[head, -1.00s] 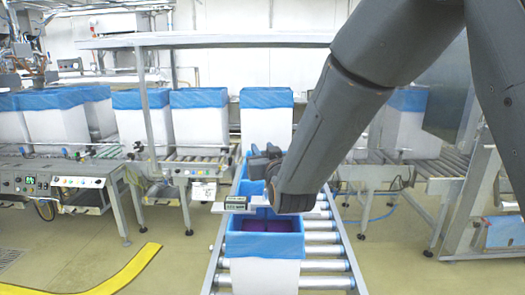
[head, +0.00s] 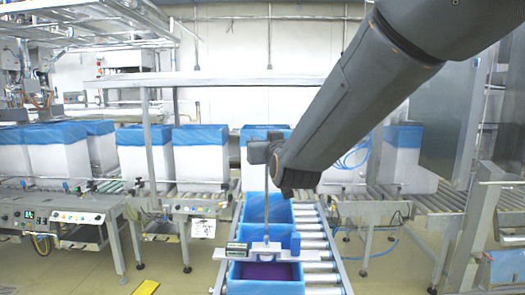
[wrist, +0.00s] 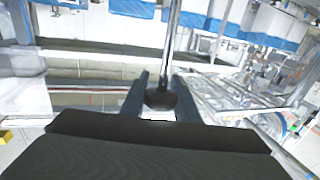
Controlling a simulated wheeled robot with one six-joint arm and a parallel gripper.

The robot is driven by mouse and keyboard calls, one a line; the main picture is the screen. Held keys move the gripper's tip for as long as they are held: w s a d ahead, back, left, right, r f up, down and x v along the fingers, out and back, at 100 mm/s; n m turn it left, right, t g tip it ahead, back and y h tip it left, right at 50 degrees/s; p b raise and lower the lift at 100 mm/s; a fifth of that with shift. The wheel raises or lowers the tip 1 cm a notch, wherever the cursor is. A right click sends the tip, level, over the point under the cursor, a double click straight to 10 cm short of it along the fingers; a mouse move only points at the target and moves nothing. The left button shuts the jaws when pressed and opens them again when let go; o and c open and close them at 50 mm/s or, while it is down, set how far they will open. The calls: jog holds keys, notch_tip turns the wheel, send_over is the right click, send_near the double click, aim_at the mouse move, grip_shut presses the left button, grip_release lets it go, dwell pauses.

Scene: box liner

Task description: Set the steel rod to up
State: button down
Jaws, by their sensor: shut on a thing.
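The steel rod (head: 267,205) stands about upright in the head view, its lower end at a mount on a pale crossbar (head: 222,254). My gripper (head: 265,152) is shut at the rod's top end, above the crossbar. In the wrist view the rod (wrist: 171,45) runs up the picture from a dark round knob (wrist: 161,98), which sits between the two fingers of my gripper (wrist: 158,92). The fingers partly hide the knob.
The crossbar lies across a blue-lined box (head: 264,288) on a roller conveyor (head: 316,240). Other lined white boxes (head: 200,160) stand behind.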

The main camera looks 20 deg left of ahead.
jog(key=shift+r, duration=0.2)
jog(key=c, duration=1.3)
grip_release()
jog(key=shift+c, duration=0.2)
jog(key=shift+s, duration=0.1)
jog(key=b+v, duration=0.2)
jog(key=v, duration=0.5)
jog(key=shift+s, duration=0.3)
jog(key=shift+d, duration=0.15)
